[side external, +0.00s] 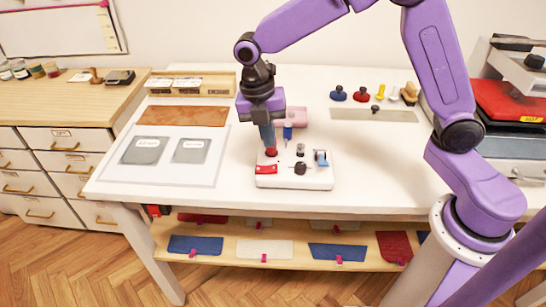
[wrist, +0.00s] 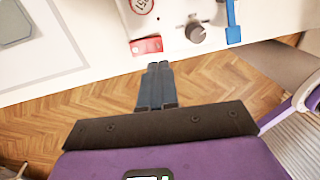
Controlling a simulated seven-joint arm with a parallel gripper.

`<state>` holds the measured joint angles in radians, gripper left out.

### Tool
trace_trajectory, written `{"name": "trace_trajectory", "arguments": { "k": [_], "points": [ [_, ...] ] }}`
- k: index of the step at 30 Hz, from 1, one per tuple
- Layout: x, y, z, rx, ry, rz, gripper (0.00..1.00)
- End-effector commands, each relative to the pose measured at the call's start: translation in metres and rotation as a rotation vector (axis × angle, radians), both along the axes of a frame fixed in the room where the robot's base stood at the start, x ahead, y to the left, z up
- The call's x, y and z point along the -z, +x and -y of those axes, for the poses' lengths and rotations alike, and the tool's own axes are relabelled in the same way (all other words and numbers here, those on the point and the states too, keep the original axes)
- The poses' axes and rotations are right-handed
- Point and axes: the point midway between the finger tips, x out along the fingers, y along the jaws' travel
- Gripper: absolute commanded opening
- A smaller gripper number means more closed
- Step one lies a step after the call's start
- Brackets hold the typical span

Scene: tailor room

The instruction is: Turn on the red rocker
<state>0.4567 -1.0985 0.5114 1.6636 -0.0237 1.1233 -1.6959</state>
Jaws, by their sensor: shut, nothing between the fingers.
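A white control panel (side external: 315,183) lies on the table. The red rocker (side external: 266,170) is at its front left corner. It also shows in the wrist view (wrist: 147,45), with a pale marking on its face. My gripper (side external: 270,147) points down over the left side of the panel, its blue fingers shut and empty. In the side view the fingertips overlap a round red button (side external: 271,153) behind the rocker. In the wrist view the fingertips (wrist: 159,66) appear just below the rocker. I cannot tell whether they touch anything.
The panel also carries a dark knob (side external: 300,168), a blue switch (side external: 321,158) and a small metallic control (side external: 300,150). A pink block (side external: 296,116) lies behind. A sheet with grey patches (side external: 145,151) is to the left. The table right of the panel is clear.

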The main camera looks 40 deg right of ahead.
Motion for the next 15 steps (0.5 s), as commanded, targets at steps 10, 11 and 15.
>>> {"name": "trace_trajectory", "arguments": {
  "k": [10, 11, 15],
  "points": [
    [0.055, -0.007, 0.007, 0.001, -0.002, -0.001, 0.00],
    [0.058, -0.007, 0.007, 0.000, -0.001, -0.001, 0.00],
    [0.066, -0.008, 0.007, 0.000, 0.000, 0.000, 0.00]
  ]
}}
